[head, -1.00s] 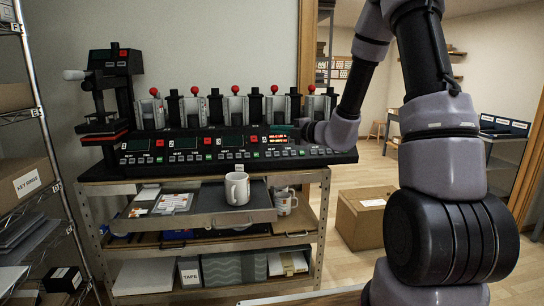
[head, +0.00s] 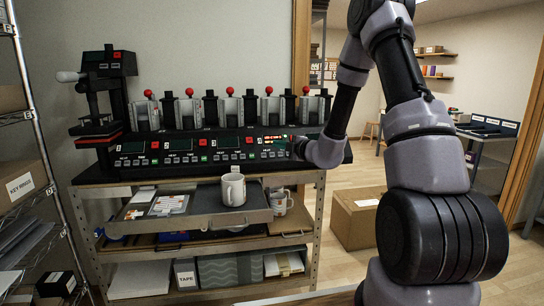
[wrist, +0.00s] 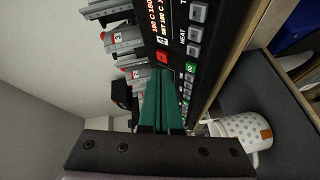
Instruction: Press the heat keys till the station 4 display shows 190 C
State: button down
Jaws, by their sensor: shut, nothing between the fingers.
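The station 4 display (head: 275,140) is lit on the console's right part, by my wrist. In the wrist view the display (wrist: 162,22) is turned sideways and cut by the top edge; it seems to read 180 C above SET 190 C, in small letters. Grey heat keys (wrist: 194,33) lie to its right by the word HEAT. A red key (wrist: 162,57) and a green key (wrist: 190,68) are nearby. My gripper (wrist: 163,72) has its teal fingers shut and empty, tips over the console near the red key; contact cannot be told. My wrist hides it in the head view.
Several press units with red knobs (head: 229,91) stand behind the keys. A white mug (head: 232,189) stands on the pulled-out tray (head: 200,222) below. A taller press (head: 103,100) is at the left end. A cardboard box (head: 355,218) is on the floor at right.

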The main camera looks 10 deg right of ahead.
jog(key=shift+w+f, duration=2.05)
jog(key=shift+w, duration=0.15)
jog(key=shift+f, duration=0.1)
dwell(0.4)
jog(key=shift+w+f, duration=0.2)
jog(key=shift+w, duration=0.1)
jog(key=shift+w+f, duration=0.3)
dwell(0.7)
jog(key=shift+s+r, duration=0.1)
jog(key=shift+r, duration=0.05)
jog(key=shift+s+r, duration=0.45)
jog(key=shift+s, duration=0.1)
dwell(0.3)
jog(key=shift+s+r, duration=1.75)
jog(key=shift+s, duration=0.05)
dwell(1.2)
